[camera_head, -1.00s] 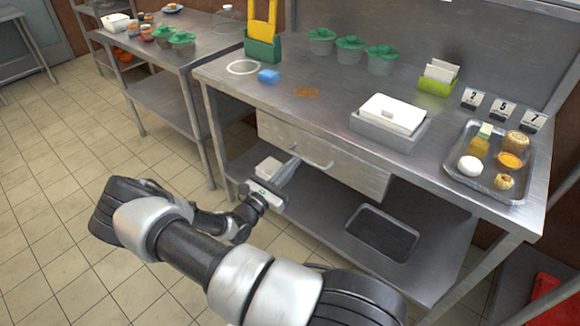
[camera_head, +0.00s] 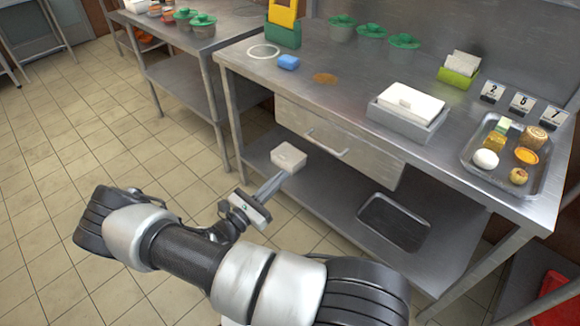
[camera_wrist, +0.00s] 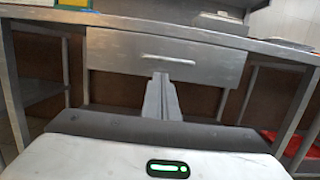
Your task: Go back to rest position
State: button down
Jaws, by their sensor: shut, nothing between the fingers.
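My gripper (camera_head: 278,181) is in front of the steel counter (camera_head: 340,62), below the level of its top, in the head view. Its fingers are shut together and hold nothing. In the wrist view the closed fingers (camera_wrist: 161,97) point at the shut drawer (camera_wrist: 165,57) and its bar handle. The drawer front (camera_head: 335,146) also shows in the head view, with a gap between it and my gripper.
A pale box (camera_head: 289,156) and a dark tray (camera_head: 394,222) are on the lower shelf. On the counter are a blue sponge (camera_head: 288,62), green-lidded pots (camera_head: 372,31), a grey bin (camera_head: 405,118) and a food tray (camera_head: 470,160). Tiled floor (camera_head: 60,150) is clear at left.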

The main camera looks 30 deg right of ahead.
jog(key=shift+s+a+f, duration=0.1)
jog(key=shift+s+a, duration=0.1)
jog(key=shift+a, duration=0.2)
jog(key=s+a+r+m+y, duration=0.4)
jog(key=s+r+m+y, duration=0.25)
jog(key=r, duration=0.45)
jog(key=s+a+r+m+g+y, duration=0.1)
jog(key=s+a+r+m+y, duration=0.2)
jog(key=s+r+m+y, duration=0.6)
jog(key=s+a+r+m+y, duration=0.4)
jog(key=r+m, duration=0.3)
jog(key=r, duration=0.6)
notch_tip(320, 180, up, 24)
jog(key=p, duration=2.4)
jog(key=shift+s, duration=0.15)
jog(key=shift+n+h, duration=0.25)
